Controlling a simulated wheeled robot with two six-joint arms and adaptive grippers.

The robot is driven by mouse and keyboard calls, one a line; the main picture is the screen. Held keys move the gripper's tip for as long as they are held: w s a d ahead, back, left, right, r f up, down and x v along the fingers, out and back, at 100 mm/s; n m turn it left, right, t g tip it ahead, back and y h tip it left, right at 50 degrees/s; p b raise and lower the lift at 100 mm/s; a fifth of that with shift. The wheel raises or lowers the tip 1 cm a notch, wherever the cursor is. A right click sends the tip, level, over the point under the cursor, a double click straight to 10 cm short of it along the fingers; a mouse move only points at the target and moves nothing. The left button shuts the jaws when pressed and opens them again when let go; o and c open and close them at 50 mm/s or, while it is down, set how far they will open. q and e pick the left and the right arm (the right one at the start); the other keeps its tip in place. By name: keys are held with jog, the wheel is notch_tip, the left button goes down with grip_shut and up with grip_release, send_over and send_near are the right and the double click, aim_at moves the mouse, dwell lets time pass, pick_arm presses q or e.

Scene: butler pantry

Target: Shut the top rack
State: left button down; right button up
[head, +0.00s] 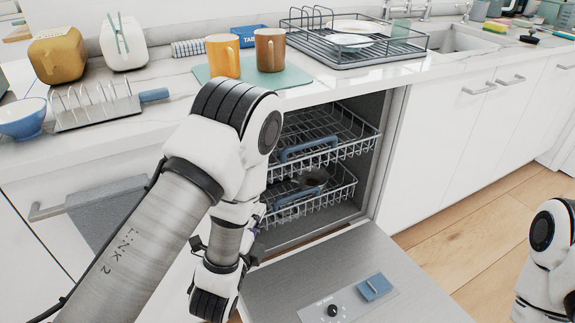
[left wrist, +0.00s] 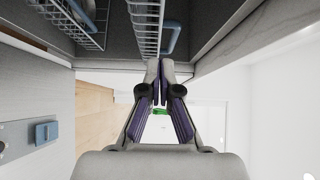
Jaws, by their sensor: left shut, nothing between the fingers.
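The top rack (head: 345,148) is a grey wire basket with a blue handle (head: 308,148), in the upper part of the open dishwasher. Its front is near the opening; how far it stands out is hard to tell. Its wires (left wrist: 147,22) and blue handle (left wrist: 172,36) also show in the left wrist view. My left gripper (left wrist: 160,66) is shut and empty, its tips close to the rack's front; I cannot tell if they touch. In the head view, my left arm hides most of that gripper and the rack's left side. My right gripper is out of view.
The lower rack (head: 335,192) holds a dark item. The dishwasher door (head: 290,285) lies open below. A counter above carries mugs (head: 223,56), a toast rack (head: 95,106) and a dish drainer (head: 365,57). A towel (head: 105,210) hangs left; floor is clear at right.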

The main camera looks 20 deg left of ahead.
pick_arm(q)
jog(key=b, duration=0.1)
send_near(276, 168)
jog(key=w+d, duration=0.2)
jog(key=d, duration=0.1)
jog(key=shift+m+h, duration=0.3)
jog(key=w+a, duration=0.3)
jog(key=shift+w+f+b, duration=0.1)
jog(key=shift+w+b, duration=0.25)
jog(key=shift+w+a, duration=0.1)
jog(key=shift+w, duration=0.15)
jog(key=w+a, duration=0.2)
jog(key=shift+w+a, duration=0.2)
jog(key=shift+a, duration=0.1)
jog(key=shift+d, duration=0.1)
